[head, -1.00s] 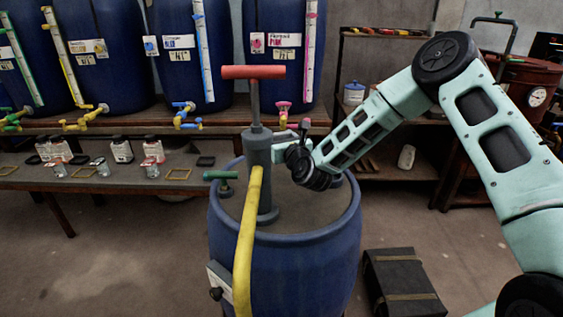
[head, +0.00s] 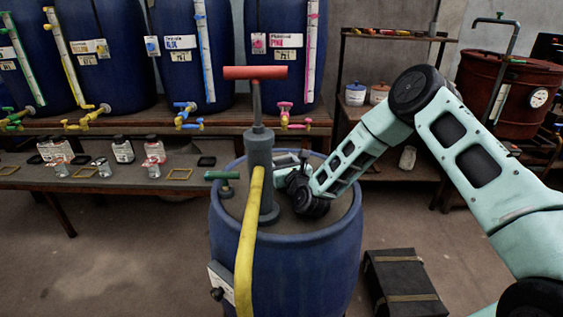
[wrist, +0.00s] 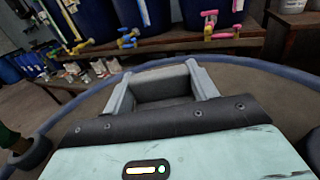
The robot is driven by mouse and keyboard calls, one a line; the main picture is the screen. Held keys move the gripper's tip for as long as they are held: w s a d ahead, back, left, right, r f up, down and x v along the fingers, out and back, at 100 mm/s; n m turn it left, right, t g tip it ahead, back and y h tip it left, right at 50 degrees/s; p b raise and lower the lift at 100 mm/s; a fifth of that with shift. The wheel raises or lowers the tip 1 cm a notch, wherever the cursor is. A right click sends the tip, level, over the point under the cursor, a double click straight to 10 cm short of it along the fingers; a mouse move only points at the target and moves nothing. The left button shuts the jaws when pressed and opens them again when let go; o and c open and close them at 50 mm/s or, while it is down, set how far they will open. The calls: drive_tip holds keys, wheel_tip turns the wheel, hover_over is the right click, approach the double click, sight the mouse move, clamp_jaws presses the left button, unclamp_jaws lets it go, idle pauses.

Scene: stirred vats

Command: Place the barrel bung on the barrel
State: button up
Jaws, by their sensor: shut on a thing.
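The blue barrel (head: 285,265) stands upright in the middle of the head view. Its rim (wrist: 75,105) curves across the wrist view. My gripper (head: 288,166) is low over the barrel top, just right of the grey pump (head: 259,165). In the wrist view my gripper (wrist: 160,84) is shut on a grey piece, the barrel bung (wrist: 160,76), held between the two fingers. The bung is hard to make out in the head view. Its underside is hidden, so I cannot tell whether it touches the barrel top.
The pump has a red T-handle and a yellow hose (head: 249,235). A green-handled fitting (head: 224,184) stands on the barrel's left side. Vats with coloured taps stand on the bench (head: 225,125) behind. A dark case (head: 402,282) lies on the floor at right.

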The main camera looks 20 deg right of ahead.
drive_tip(key=o, duration=1)
drive_tip(key=shift+r+p, duration=0.2)
drive_tip(key=shift+p, duration=0.15)
drive_tip(key=s, duration=0.4)
drive_tip(key=s+b, duration=0.1)
drive_tip(key=s, duration=0.3)
drive_tip(key=s+d, duration=0.1)
drive_tip(key=s, duration=0.3)
drive_tip(key=shift+f+b, duration=0.1)
drive_tip(key=shift+b, duration=0.2)
